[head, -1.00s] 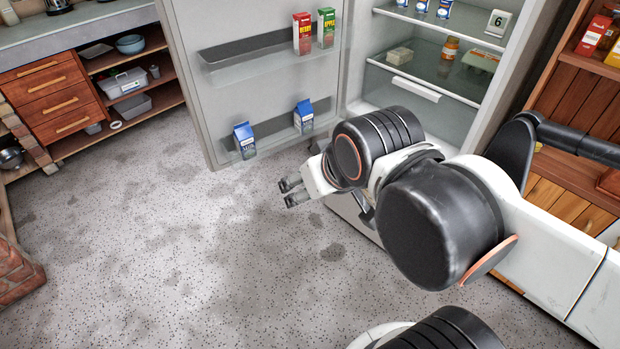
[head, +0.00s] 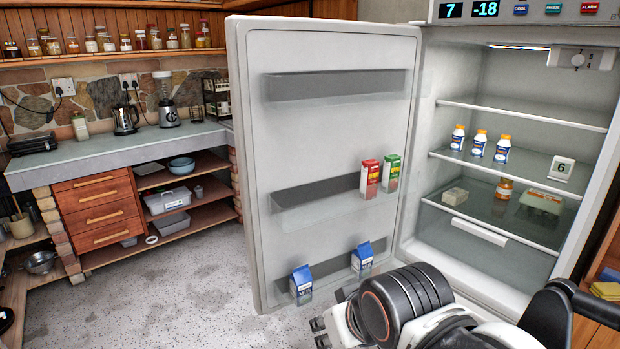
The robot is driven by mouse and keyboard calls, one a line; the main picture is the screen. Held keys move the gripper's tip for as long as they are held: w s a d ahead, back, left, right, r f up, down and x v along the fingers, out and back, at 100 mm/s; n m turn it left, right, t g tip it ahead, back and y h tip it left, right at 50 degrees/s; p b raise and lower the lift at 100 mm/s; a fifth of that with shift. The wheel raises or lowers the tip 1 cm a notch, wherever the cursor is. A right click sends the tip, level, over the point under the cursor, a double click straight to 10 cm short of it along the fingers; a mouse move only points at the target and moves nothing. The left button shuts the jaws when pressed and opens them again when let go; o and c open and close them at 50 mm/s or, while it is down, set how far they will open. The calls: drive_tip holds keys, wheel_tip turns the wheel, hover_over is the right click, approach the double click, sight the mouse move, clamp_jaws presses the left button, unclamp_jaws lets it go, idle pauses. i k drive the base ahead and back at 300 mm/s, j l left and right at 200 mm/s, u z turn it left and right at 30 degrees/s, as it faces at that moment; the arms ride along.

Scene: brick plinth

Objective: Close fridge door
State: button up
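The fridge (head: 500,85) stands at the right in the head view, with its lit shelves showing. Its white door (head: 335,125) is wide open, swung out to the left, with its inner side facing me. Door bins hold a red carton (head: 370,178), a green carton (head: 390,174) and two blue cartons, one (head: 301,284) at the left and one (head: 362,260) at the right. My gripper (head: 319,331) is low in the picture, in front of the lower part of the door. Its fingers look apart and hold nothing visible. I cannot tell its exact distance from the door.
A worktop (head: 110,146) with a kettle (head: 125,119) and a blender (head: 166,100) runs along the back left. Wooden drawers (head: 98,208) and open shelves are below it. The speckled floor (head: 185,290) left of the door is clear.

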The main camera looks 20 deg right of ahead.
sight(313, 99)
drive_tip(key=i+j, duration=1.75)
drive_tip(key=i+j+z, duration=0.4)
drive_tip(key=j+z, duration=0.15)
drive_tip(key=i+j+z, duration=0.25)
drive_tip(key=j, duration=0.2)
drive_tip(key=j+z, duration=0.25)
drive_tip(key=j, duration=0.15)
drive_tip(key=z, duration=1.85)
drive_tip(key=j+z, duration=0.1)
drive_tip(key=j, duration=0.1)
